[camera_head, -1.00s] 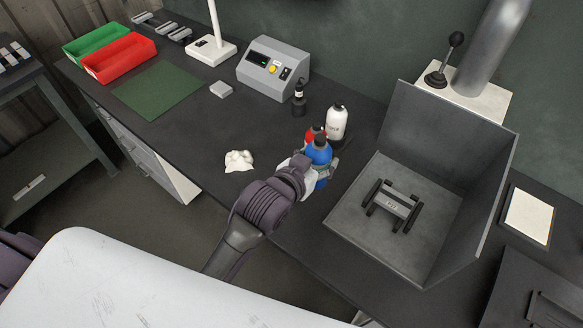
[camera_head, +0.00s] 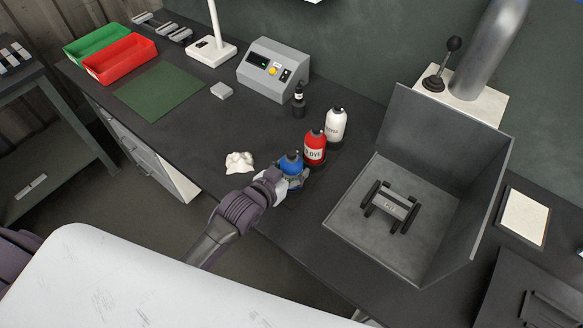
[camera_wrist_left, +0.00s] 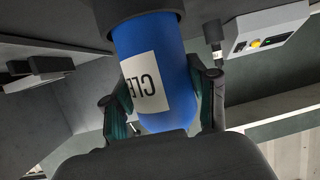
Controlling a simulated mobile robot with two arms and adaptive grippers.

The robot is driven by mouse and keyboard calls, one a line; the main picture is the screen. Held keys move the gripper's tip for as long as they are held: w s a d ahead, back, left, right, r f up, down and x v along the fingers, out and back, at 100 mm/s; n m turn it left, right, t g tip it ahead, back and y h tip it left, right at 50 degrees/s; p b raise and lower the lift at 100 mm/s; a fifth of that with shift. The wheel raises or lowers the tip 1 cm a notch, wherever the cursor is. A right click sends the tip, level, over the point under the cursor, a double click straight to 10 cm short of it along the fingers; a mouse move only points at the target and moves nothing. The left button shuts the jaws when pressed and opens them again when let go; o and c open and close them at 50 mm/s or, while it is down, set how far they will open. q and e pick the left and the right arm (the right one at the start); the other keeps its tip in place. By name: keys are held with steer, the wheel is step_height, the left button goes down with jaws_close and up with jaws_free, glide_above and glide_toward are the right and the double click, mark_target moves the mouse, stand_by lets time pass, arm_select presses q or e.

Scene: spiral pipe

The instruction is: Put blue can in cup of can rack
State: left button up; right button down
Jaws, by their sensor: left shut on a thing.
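My left gripper (camera_head: 290,181) is shut on the blue can (camera_head: 291,163), which has a dark cap. In the left wrist view the can (camera_wrist_left: 172,80) sits between the two fingers with part of a white label showing. The gripper hides the can's lower part in the head view, so I cannot tell its height above the bench. A red can (camera_head: 315,147) and a white can (camera_head: 336,124) stand upright to its right and behind. Dark round bases show under them; I cannot make out an empty rack cup. My right gripper is out of view.
A crumpled white cloth (camera_head: 240,162) lies left of the gripper. A small black bottle (camera_head: 299,97) and a grey control box (camera_head: 272,66) stand behind. An open grey metal booth (camera_head: 440,134) with a small stand (camera_head: 391,206) is at right.

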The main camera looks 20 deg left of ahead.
arm_select(q)
steer(key=o, duration=1.4)
steer(key=shift+f, duration=0.1)
steer(key=shift+r, duration=0.2)
steer(key=shift+b+v, duration=0.85)
steer(key=shift+v, duration=5.15)
